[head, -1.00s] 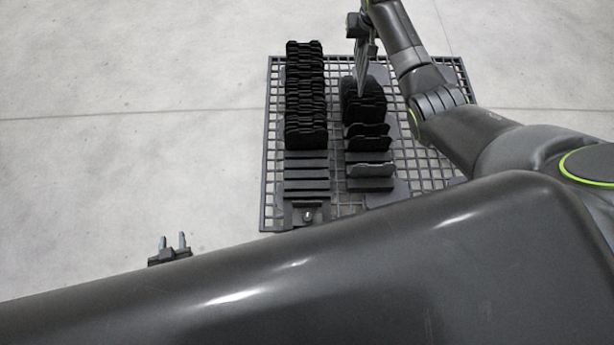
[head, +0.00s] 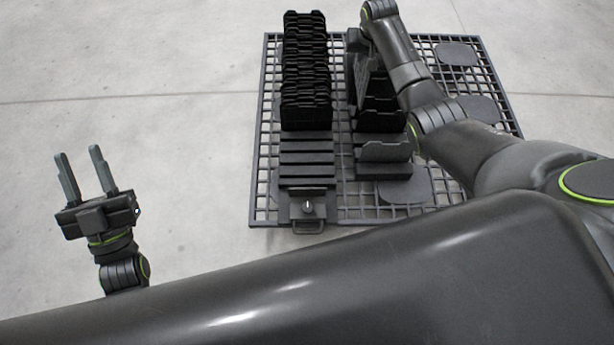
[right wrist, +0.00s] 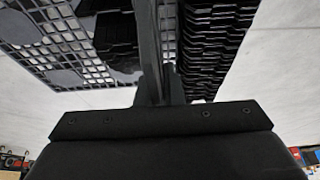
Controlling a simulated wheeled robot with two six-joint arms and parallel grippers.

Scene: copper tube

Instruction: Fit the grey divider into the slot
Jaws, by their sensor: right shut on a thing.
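My right gripper (head: 357,42) is above the far end of the right-hand rack (head: 385,172) in the head view, shut on a thin grey divider (head: 363,78). The divider hangs down nearly upright over the rack; its lower edge is hard to make out against the black dividers. In the right wrist view the divider (right wrist: 147,40) is seen edge-on between the fingers. Another grey divider (head: 384,151) stands near the front of the right-hand rack. My left gripper (head: 82,178) is open and empty, left of the racks, fingers pointing away.
The left-hand rack (head: 305,172) holds a long row of black dividers (head: 305,75), with bare slots at its front. Both racks stand on a dark grid base (head: 262,150). Several black dividers (head: 378,112) stand in the right-hand rack. The floor at left is clear.

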